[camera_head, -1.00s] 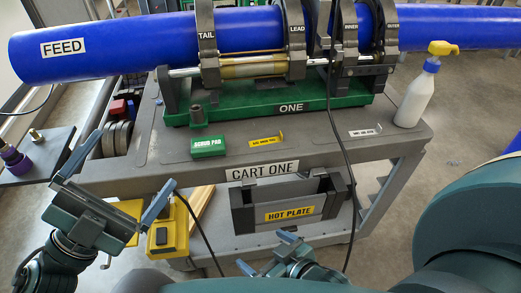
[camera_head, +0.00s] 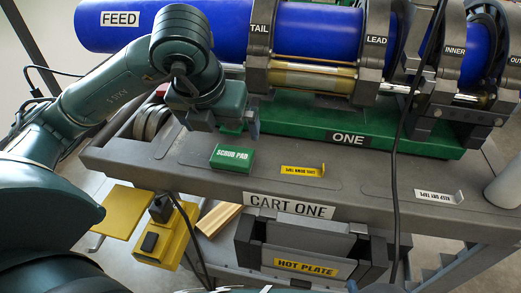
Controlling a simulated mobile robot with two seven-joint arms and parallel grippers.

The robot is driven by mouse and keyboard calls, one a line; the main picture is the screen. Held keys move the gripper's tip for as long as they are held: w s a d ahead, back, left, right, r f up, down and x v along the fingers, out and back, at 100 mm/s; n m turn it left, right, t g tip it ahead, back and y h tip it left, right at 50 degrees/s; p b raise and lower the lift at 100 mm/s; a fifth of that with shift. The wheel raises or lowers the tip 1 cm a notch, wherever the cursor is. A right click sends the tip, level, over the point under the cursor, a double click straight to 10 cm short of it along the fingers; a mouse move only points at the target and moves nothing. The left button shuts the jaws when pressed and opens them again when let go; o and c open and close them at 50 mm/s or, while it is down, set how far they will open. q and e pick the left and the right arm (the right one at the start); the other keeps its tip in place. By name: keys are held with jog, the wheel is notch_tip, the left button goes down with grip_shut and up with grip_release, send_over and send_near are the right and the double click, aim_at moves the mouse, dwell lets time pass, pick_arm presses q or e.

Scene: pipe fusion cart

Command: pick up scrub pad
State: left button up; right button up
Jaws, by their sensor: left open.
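The green scrub pad (camera_head: 232,158) lies flat on the cart's grey top, label up, in front of the green base. My left gripper (camera_head: 226,128) is just behind and above the pad, pointing down with its fingers spread. Nothing shows between the fingers, and they look apart from the pad. The gripper body partly hides the fingers and the green base behind. Only slivers, perhaps of my right gripper, show at the bottom edge, so its jaws cannot be made out.
The green base (camera_head: 300,124) carries clamps and a blue pipe (camera_head: 315,42) behind the pad. A yellow-labelled strip (camera_head: 302,171) lies right of the pad. A hot plate (camera_head: 306,240) hangs at the cart's front. A yellow box (camera_head: 166,236) stands lower left.

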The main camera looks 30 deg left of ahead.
pick_arm(q)
jog(key=b, duration=0.2)
send_over(232, 156)
jog(key=s, duration=0.2)
jog(key=f, duration=0.6)
jog(key=shift+s+d+f, duration=0.2)
jog(key=shift+d+f, duration=0.05)
jog(key=shift+x, duration=3.05)
jog(key=shift+c, duration=0.2)
jog(key=shift+r, duration=0.1)
jog(key=c, duration=1)
